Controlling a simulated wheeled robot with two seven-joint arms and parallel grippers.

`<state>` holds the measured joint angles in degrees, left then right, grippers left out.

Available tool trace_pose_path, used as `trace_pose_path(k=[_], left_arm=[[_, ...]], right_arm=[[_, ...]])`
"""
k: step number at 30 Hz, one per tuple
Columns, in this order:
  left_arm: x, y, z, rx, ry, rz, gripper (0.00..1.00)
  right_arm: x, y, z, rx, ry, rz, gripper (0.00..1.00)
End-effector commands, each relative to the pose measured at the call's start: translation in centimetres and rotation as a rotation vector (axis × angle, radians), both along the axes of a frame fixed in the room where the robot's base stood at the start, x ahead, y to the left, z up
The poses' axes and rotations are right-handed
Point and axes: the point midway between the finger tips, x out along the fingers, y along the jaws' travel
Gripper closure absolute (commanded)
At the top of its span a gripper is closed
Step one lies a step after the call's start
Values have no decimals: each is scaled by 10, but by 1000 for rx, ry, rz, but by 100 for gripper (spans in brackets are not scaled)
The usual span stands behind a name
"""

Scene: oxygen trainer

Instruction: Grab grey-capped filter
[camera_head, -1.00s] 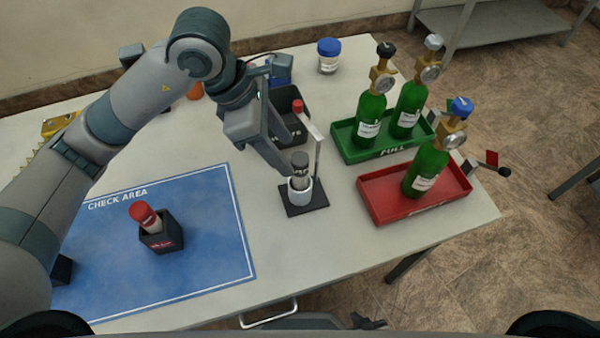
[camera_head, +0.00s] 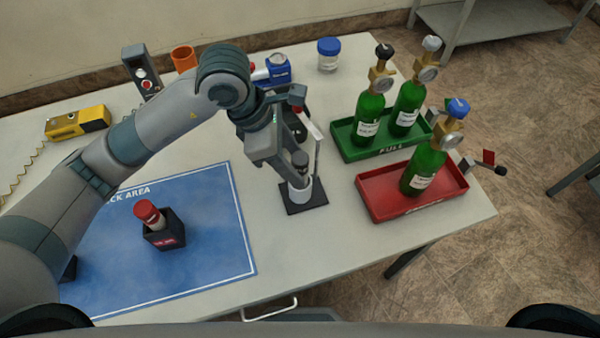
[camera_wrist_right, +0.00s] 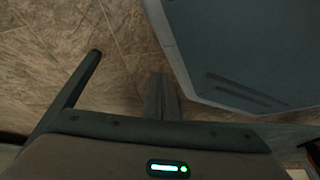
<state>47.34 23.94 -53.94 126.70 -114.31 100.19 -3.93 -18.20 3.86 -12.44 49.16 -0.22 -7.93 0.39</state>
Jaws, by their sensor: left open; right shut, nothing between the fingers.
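The grey-capped filter (camera_head: 301,160) stands upright in a white cup (camera_head: 301,193) on a small black base with a thin upright post. My left gripper (camera_head: 290,178) is open and comes down from above at the filter's left side, partly covering it. I cannot tell whether the fingers touch it or sit on both sides of it. My right gripper (camera_wrist_right: 161,98) is shut and empty, away from the table above the floor.
A red-capped filter (camera_head: 148,213) leans in a black box (camera_head: 165,232) on the blue check mat (camera_head: 215,265). Green cylinders stand in a green tray (camera_head: 390,151) and a red tray (camera_head: 412,205) to the right. A dark bin is partly hidden behind my left gripper.

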Motion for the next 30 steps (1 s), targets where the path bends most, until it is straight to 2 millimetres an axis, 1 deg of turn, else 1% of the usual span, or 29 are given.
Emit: trace_pose_path(k=[2,3,4,6,9,15,27,28,29,30], left_arm=[[-1,-3,-4,1,4,2,51],[-1,-4,-7,0,4,1,51],[-1,-5,-10,0,3,1,51],[-1,-8,-17,0,4,0,51],[0,-12,-26,0,4,1,51],[0,-14,-33,-1,0,0,51],[0,-14,-33,0,0,0,51],[0,-14,-33,0,0,0,56],[0,-14,-33,0,0,0,63],[0,-14,-33,0,0,0,72]], right_arm=[[-18,-7,-3,-12,43,-2,100],[-31,-13,-6,-22,71,-3,100],[-38,-16,-7,-27,85,-4,100],[-48,-20,-9,-34,108,-4,100],[-57,-23,-10,-40,130,-4,100],[-64,-25,-12,-44,147,-5,100],[-62,-25,-11,-44,144,-5,100],[-62,-25,-11,-44,144,-5,100],[-62,-24,-11,-44,143,-5,100],[-61,-24,-11,-43,142,-5,100]])
